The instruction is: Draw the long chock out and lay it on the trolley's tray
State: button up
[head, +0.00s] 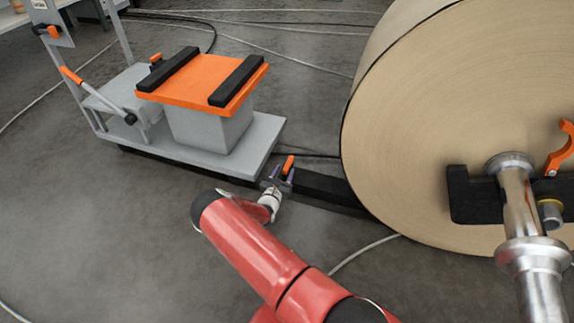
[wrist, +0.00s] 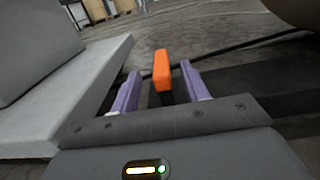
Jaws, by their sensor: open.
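The long chock (head: 325,189) is a black bar lying on the floor, with one end against or under the big roll. Its upright orange handle (head: 289,164) is at the near end and also shows in the wrist view (wrist: 161,70). My gripper (head: 277,182) is open at that end. In the wrist view its purple fingers (wrist: 160,88) stand either side of the handle, with a gap on each side. The trolley (head: 255,146) has a grey deck left of the gripper, bearing a grey box with an orange top (head: 203,80) and two black strips.
The large brown paper roll (head: 440,130) fills the right, with a metal shaft (head: 520,200) and black bracket. Cables (head: 365,248) run over the floor. The trolley deck edge is close beside my gripper. Floor at the lower left is mostly clear.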

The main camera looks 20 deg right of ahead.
jog(key=shift+v, duration=1.2)
